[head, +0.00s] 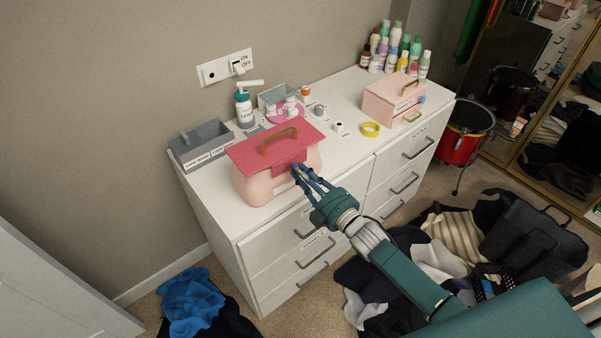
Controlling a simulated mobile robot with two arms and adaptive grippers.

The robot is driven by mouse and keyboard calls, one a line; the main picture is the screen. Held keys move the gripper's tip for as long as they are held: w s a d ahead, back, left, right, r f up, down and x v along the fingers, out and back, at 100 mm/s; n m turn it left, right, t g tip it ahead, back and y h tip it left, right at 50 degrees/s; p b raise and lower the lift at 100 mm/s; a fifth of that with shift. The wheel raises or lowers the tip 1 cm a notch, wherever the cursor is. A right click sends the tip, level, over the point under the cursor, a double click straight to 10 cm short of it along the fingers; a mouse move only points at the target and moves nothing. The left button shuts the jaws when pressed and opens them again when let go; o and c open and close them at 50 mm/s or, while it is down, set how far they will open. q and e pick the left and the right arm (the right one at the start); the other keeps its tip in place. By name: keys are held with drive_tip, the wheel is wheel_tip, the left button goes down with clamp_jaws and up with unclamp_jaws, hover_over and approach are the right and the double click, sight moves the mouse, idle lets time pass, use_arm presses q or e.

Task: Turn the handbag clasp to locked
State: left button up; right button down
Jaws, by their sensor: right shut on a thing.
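The handbag (259,182) stands on the white dresser. My right gripper (297,173) is at the front of the bag, by the lower edge of the flap. Its blue fingers are shut on the clasp there, which they hide, so I cannot tell which way it is turned. My left gripper is not in view.
A grey tray (184,159) stands left of the bag, and a pump bottle (243,108) behind it. A pink box (382,105), yellow tape (370,130) and several bottles (392,60) stand to the right. Clothes (400,265) lie on the floor.

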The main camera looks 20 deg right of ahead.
drive_tip(key=m, duration=1.1)
drive_tip(key=shift+d+f+b, duration=0.1)
drive_tip(key=shift+f+b, duration=0.2)
drive_tip(key=shift+b, duration=0.05)
drive_tip(key=shift+m, duration=0.3)
drive_tip(key=c, duration=1.6)
unclamp_jaws()
drive_tip(key=shift+c, duration=0.2)
drive_tip(key=v, duration=1.2)
